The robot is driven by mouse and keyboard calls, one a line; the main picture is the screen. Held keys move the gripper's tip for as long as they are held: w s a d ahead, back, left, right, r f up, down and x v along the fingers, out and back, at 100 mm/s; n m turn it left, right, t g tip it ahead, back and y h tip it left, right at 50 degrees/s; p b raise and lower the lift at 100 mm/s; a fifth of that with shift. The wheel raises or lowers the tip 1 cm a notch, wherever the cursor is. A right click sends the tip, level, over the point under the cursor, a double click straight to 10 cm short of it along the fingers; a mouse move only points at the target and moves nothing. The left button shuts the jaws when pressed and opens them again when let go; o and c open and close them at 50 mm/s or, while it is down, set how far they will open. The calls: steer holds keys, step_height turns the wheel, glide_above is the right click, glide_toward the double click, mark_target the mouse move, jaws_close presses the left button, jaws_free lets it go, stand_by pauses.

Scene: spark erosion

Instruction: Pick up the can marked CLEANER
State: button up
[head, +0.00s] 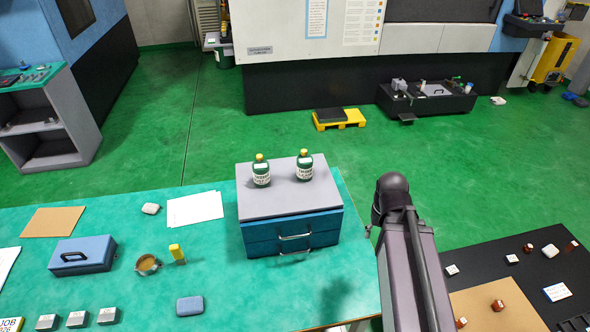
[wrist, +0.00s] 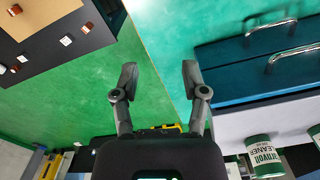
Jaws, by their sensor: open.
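Two green cans with yellow caps and white labels stand on the grey top of a blue drawer cabinet in the head view, a left can (head: 261,172) and a right can (head: 304,167). Their labels are too small to read there. In the wrist view a green can (wrist: 264,157) at the lower right has a label reading CLEANER; by its place it seems to be the right can. Part of another can shows at the right edge (wrist: 315,133). My gripper (wrist: 158,78) is open and empty, beside the cabinet and apart from the cans. Its fingers are hidden in the head view.
The blue drawer cabinet (head: 292,232) has handles facing me. The green table (head: 220,285) holds a blue box (head: 83,256), a brown cup (head: 148,264), a yellow item (head: 177,253) and papers. A dark table (head: 490,262) with small parts is at the right. Green floor lies beyond.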

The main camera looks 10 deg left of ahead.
steer(key=shift+s+a, duration=0.1)
steer(key=shift+s, duration=0.05)
steer(key=o, duration=0.5)
steer(key=shift+o, duration=0.5)
steer(key=shift+w+a, duration=0.1)
steer(key=shift+w, duration=0.1)
steer(key=w+a+r+n+t+h+b, duration=0.1)
steer(key=w+a+n+t+h, duration=0.1)
steer(key=w+a+n, duration=0.2)
steer(key=w+a+r+n+t+h+b, duration=0.1)
steer(key=w+a+r+n+t+h, duration=0.1)
steer(key=a+n, duration=0.5)
steer(key=w+a+r+n+t+h+b, duration=0.1)
steer(key=w+a+n+t, duration=0.3)
steer(key=n, duration=0.7)
steer(key=shift+w+a+r+n+h, duration=0.15)
steer(key=shift+w+a+h, duration=0.3)
steer(key=shift+w+a, duration=0.2)
steer(key=shift+w+a+r+n+h, duration=0.1)
steer(key=shift+w+a+n+h, duration=0.05)
steer(key=shift+w+a+h, duration=0.45)
steer(key=a+r+n+t+b, duration=0.1)
steer(key=a+r+n+t, duration=0.3)
steer(key=a+n, duration=0.3)
steer(key=a, duration=0.3)
steer(key=shift+w+a+n, duration=0.2)
steer(key=shift+w+n, duration=0.05)
steer(key=shift+n, duration=0.15)
